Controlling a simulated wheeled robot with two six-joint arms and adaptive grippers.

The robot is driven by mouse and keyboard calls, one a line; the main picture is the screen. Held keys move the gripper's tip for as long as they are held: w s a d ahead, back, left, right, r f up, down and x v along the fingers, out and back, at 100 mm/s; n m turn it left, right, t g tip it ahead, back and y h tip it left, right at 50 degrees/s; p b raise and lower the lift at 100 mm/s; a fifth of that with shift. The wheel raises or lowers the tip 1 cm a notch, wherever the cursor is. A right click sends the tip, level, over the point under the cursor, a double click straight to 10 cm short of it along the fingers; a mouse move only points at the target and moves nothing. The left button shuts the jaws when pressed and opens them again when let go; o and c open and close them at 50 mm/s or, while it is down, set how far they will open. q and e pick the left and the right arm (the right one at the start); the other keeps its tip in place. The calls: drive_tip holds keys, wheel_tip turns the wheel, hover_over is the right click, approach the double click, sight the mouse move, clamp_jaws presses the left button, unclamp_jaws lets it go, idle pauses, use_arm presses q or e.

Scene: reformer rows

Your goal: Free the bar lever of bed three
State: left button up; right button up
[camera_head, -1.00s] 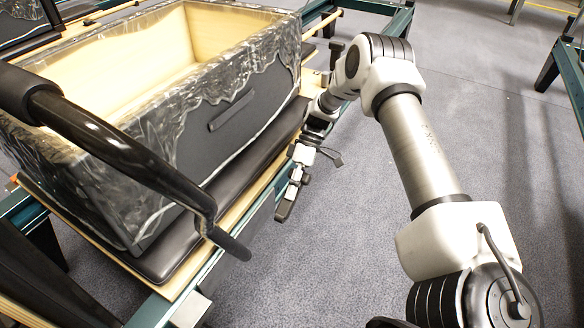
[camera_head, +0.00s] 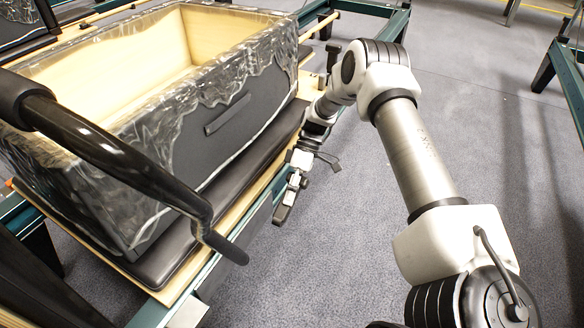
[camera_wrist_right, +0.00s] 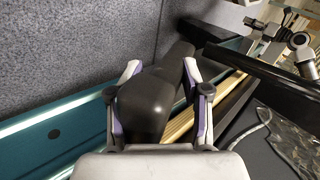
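A dark grey rounded lever-like piece (camera_wrist_right: 160,90) lies between the fingers of my right gripper (camera_wrist_right: 162,68) in the right wrist view. Pale wood shows between the piece and the right finger, so the fingers stand open around it. In the head view, my right gripper (camera_head: 290,192) is small, beside the teal side rail of the bed, with a dark piece at its lower end. A black curved bar (camera_head: 120,150) with a thick foam grip crosses the left of the head view. Its lower end is apart from my gripper. My left gripper is not in view.
A plastic-draped box (camera_head: 215,118) with a pale inside stands on the bed's black padded carriage (camera_head: 175,255), close to my right arm. Grey floor (camera_head: 320,250) is clear to the right of the rail. Another teal frame (camera_head: 570,75) stands at the far right.

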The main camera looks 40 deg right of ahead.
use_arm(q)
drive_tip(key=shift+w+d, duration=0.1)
use_arm(e)
drive_tip(key=v, duration=1.2)
